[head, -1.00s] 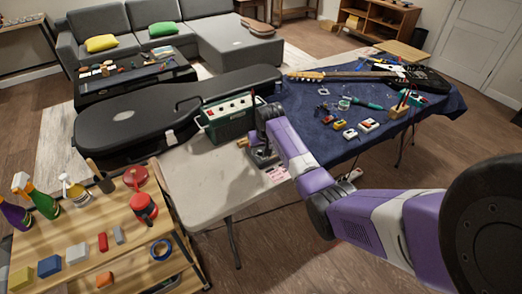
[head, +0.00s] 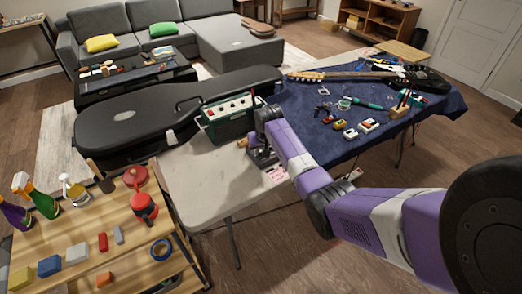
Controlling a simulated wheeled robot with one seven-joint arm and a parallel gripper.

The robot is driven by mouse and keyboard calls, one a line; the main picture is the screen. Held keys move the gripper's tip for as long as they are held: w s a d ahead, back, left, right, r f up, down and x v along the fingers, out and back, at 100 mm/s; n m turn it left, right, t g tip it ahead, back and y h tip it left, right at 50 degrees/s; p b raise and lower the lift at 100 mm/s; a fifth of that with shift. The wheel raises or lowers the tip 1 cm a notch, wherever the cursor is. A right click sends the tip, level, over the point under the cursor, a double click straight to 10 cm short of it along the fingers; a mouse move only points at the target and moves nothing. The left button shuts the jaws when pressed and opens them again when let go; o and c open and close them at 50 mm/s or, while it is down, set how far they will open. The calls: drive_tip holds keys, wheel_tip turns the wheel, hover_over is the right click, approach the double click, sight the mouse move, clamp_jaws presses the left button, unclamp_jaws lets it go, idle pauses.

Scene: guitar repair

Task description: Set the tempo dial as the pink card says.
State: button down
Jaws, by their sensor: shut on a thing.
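The pink card (head: 277,174) lies on the bare pale part of the table, near its front edge; its writing is too small to read. A dark device (head: 262,158) sits just behind the card, largely hidden by my arm. I cannot make out the tempo dial; my gripper covers that spot. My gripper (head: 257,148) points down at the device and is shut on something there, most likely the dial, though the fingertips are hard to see.
A green amplifier (head: 229,120) stands close behind and left of my gripper. A black guitar case (head: 130,117) lies behind. Small pedals (head: 369,126) and a guitar (head: 415,79) lie on the blue cloth (head: 310,129) at right. The table's front left (head: 200,180) is clear.

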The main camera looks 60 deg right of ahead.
drive_tip(key=m, duration=0.2)
drive_tip(key=m+g, duration=0.1)
drive_tip(key=m, duration=0.1)
drive_tip(key=shift+w+a+h, duration=0.15)
drive_tip(key=shift+w+h, duration=0.15)
drive_tip(key=shift+h, duration=0.1)
drive_tip(key=m+g+b, duration=0.1)
drive_tip(key=m, duration=0.1)
drive_tip(key=m+g+b, duration=0.1)
drive_tip(key=m+b, duration=0.1)
drive_tip(key=shift+w+f, duration=0.2)
drive_tip(key=m+b, duration=0.2)
drive_tip(key=m+g+b, duration=0.1)
drive_tip(key=m+b, duration=0.1)
drive_tip(key=m+g+b, duration=0.1)
drive_tip(key=b, duration=0.1)
drive_tip(key=shift+w+f+m+b, duration=0.1)
drive_tip(key=shift+w+m+b, duration=0.2)
drive_tip(key=shift+m+b, duration=0.1)
drive_tip(key=m+b, duration=0.2)
drive_tip(key=b, duration=0.1)
drive_tip(key=shift+m+g+y+b, duration=0.3)
drive_tip(key=shift+g+y+b, duration=0.05)
drive_tip(key=shift+g+y, duration=0.05)
drive_tip(key=shift+d+r+m+b, duration=0.25)
drive_tip(key=shift+m+b, duration=0.25)
drive_tip(key=shift+b, duration=0.15)
drive_tip(key=shift+g, duration=0.3)
drive_tip(key=c, duration=1.3)
unclamp_jaws()
